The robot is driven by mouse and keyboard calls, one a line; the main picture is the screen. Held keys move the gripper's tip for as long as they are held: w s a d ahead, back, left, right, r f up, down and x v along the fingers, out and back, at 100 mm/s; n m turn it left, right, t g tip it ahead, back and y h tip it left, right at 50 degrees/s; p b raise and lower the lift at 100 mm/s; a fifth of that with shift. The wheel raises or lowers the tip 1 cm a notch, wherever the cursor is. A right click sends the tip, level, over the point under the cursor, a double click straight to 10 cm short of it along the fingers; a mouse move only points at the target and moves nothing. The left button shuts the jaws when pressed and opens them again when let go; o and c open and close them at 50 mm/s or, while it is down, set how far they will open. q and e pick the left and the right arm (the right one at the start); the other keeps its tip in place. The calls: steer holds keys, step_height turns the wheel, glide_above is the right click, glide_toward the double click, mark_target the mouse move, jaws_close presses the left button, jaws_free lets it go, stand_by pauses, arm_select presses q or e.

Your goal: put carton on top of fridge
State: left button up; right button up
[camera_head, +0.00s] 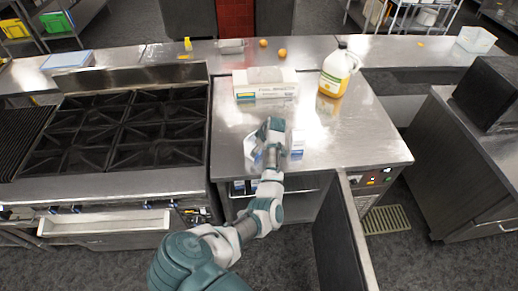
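A small white and blue carton (297,144) stands on the steel top of the low fridge unit (350,140), just right of my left gripper. Another white piece (251,148) shows just left of the gripper; I cannot tell whether it is a separate carton. My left gripper (271,130) is low over the steel top, between these two pieces. My own wrist hides its fingers and anything between them. The fridge door (342,240) below stands open, and white and blue items (245,187) show inside. My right gripper is out of view.
A long white and yellow box (265,84) and a jug of yellow liquid (338,72) stand at the back of the steel top. A gas stove (130,130) adjoins on the left. The top is clear on the right. A dark appliance (490,95) stands on the right counter.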

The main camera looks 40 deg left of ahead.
arm_select(q)
steer(key=o, duration=1.5)
steer(key=shift+o, duration=0.2)
steer(key=shift+d, duration=0.1)
steer(key=b+v, duration=0.1)
steer(key=v, duration=1.1)
steer(key=shift+r, duration=0.2)
steer(key=shift+f, duration=0.15)
